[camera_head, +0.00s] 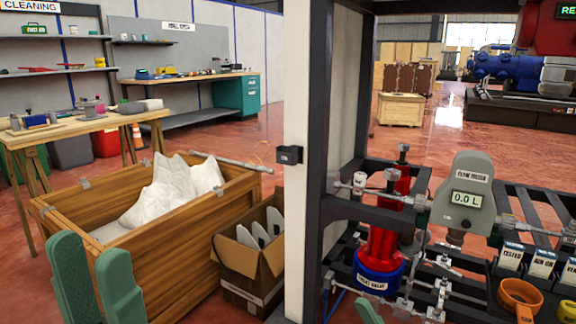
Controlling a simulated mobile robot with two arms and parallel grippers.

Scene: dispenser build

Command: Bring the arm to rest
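My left gripper (92,262) shows at the bottom left as two green fingers, pointing up and spread apart with nothing between them. It appears in front of the wooden crate (180,245). A single green tip at the bottom middle looks like part of my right gripper (368,311); the rest of it is below the picture, so its opening is hidden.
A cardboard box (250,255) stands beside the crate. A pale post (298,150) and dark frame divide the view. At right are a red and blue valve (380,255), piping, a flow meter (465,195) reading 0.0 L and an orange ring (518,297).

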